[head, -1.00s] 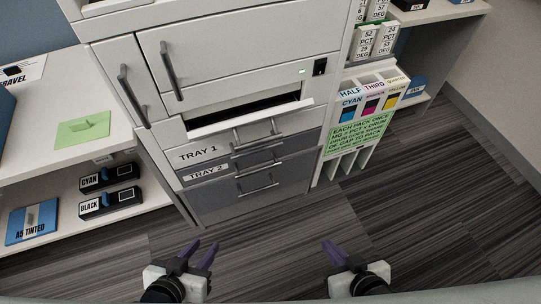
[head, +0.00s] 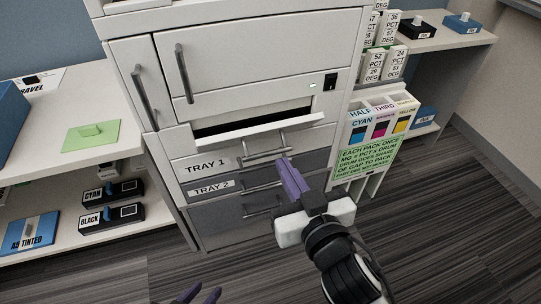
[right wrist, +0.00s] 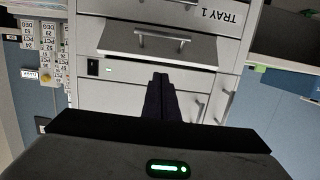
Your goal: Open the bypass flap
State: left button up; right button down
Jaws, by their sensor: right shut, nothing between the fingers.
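The bypass flap (head: 262,130) is a pale panel on the printer front, above the TRAY 1 drawer. It leans outward, with a dark slot (head: 255,118) above it. In the right wrist view the scene is upside down, and the flap (right wrist: 125,48) lies beyond my fingers. My right gripper (head: 282,163) is shut and empty, its purple fingers pointing at the printer front just below the flap in the picture. I cannot tell whether they touch anything. It also shows in the right wrist view (right wrist: 160,76). My left gripper (head: 200,293) is open and empty at the bottom edge, mostly cut off.
Below the slot are drawers with bar handles, including TRAY 1 (head: 207,166) and TRAY 2 (head: 213,187). A power switch (head: 330,81) is at upper right. Shelves with cartridges (head: 112,216) stand left; a cartridge rack (head: 380,120) stands right. The floor in front is clear.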

jog(key=b, duration=0.1)
send_over(271, 152)
jog(key=s, duration=0.3)
notch_tip(271, 152, down, 2)
notch_tip(271, 152, down, 3)
jog(key=shift+r+b, duration=0.1)
jog(key=shift+b, duration=0.35)
jog(key=shift+f, duration=0.65)
